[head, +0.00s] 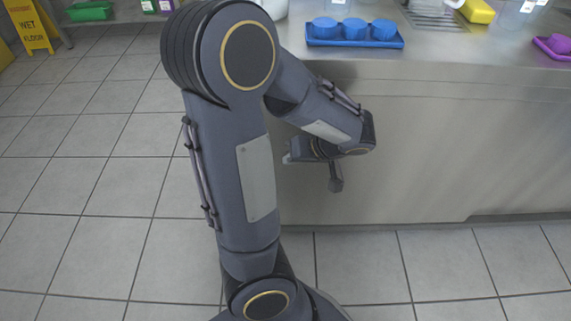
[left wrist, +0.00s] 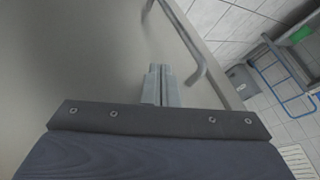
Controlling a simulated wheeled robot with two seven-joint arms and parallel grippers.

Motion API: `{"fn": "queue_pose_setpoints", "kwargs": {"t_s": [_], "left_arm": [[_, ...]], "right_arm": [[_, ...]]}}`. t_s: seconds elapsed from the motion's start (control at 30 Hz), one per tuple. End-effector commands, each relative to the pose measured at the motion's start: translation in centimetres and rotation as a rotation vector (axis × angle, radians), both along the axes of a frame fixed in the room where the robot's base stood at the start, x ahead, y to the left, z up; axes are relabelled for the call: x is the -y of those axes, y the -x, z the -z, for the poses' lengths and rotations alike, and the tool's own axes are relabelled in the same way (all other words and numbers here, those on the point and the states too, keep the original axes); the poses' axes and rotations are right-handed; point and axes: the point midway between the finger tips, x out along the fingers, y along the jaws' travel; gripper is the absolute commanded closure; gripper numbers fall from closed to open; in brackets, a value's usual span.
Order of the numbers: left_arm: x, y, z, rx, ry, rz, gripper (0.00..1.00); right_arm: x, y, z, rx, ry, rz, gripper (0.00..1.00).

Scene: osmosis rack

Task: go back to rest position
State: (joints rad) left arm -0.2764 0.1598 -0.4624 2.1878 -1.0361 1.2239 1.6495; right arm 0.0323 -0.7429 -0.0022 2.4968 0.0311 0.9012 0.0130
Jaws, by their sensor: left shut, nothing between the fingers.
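My left arm bends down across the middle of the head view. Its gripper (head: 288,157) is partly hidden behind the forearm and wrist, in front of the steel counter's front panel. In the left wrist view the two fingers (left wrist: 160,84) are together, with nothing between them. The gripper is below the level of the countertop (head: 440,62) and apart from the things on it. My right gripper is in neither view.
On the counter stand a blue tray (head: 388,41) with blue round pieces, a purple dish (head: 556,50) and a yellow block (head: 477,11). A yellow wet-floor sign (head: 29,27) stands at the far left. The tiled floor (head: 95,180) at the left is clear.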

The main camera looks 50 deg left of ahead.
Motion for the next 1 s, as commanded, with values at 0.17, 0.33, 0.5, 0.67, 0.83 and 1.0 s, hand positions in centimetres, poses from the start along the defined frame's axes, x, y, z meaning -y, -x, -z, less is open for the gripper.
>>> {"fn": "queue_pose_setpoints", "kwargs": {"t_s": [0.17, 0.33, 0.5, 0.67, 0.83, 1.0], "left_arm": [[2.8, -1.2, -4.2, 0.004, 0.001, 0.007, 1.00], [4.8, -1.9, -6.5, 0.004, 0.002, 0.007, 1.00], [5.8, -2.3, -7.6, 0.005, 0.002, 0.006, 1.00], [6.1, -2.4, -7.8, 0.004, 0.003, 0.005, 1.00], [6.1, -2.3, -7.7, 0.004, 0.011, 0.008, 1.00], [7.4, -0.3, -7.2, -0.022, 0.214, 0.093, 1.00]], "right_arm": [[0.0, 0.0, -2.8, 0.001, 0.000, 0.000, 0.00], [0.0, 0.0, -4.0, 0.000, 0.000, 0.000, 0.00], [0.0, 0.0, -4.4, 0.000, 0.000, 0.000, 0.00], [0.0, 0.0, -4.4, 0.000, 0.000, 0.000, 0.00], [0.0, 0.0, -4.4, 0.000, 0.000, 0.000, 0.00], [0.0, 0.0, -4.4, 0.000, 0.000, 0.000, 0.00]]}}
